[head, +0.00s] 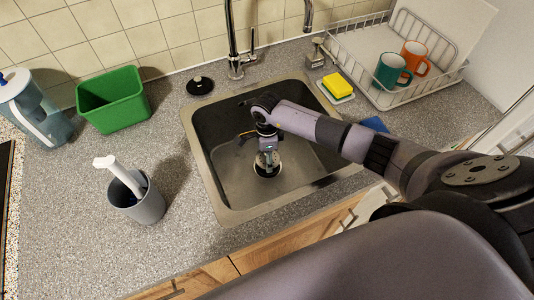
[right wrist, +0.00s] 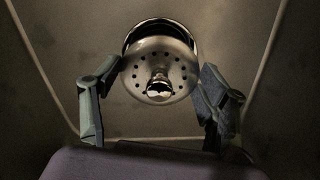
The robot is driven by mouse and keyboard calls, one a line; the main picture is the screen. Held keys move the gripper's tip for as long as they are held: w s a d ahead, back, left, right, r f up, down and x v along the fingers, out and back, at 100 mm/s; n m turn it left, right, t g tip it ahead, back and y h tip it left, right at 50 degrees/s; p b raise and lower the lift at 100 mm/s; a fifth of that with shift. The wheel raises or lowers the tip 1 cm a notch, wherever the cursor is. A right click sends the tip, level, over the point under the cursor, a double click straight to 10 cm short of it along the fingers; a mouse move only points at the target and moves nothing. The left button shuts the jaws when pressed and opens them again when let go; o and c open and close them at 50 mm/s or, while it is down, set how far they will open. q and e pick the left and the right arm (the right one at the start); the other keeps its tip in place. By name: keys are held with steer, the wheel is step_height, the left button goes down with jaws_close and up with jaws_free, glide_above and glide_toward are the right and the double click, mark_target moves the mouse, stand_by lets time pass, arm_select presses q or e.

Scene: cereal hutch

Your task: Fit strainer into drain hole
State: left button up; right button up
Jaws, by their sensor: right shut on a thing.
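The strainer (right wrist: 152,60) is a round metal disc with small holes and a centre knob. In the right wrist view it sits between the two fingers of my right gripper (right wrist: 160,82), which is shut on it. The drain hole (right wrist: 160,24) shows as a dark opening with a shiny rim, mostly covered by the strainer; its far edge shows above the strainer. In the head view my right gripper (head: 267,152) points down into the sink over the drain. I cannot tell how high the strainer is above the hole. My left gripper is not in view.
The sink (head: 225,205) has steep walls around my right arm. A faucet (head: 235,60) stands behind it. A green bin (head: 112,100), grey cup (head: 140,203) and black disc (head: 200,86) are left; a sponge (head: 338,85) and dish rack (head: 440,90) are right.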

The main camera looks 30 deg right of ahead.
steer(key=shift+f+b, duration=1.4)
steer(key=shift+f, duration=0.4)
steer(key=shift+f+b, duration=0.4)
steer(key=shift+b, duration=0.25)
stand_by(0.7)
steer(key=o, duration=1.2)
steer(key=shift+r, duration=0.15)
step_height(320, 180, up, 12)
steer(key=shift+f, duration=0.1)
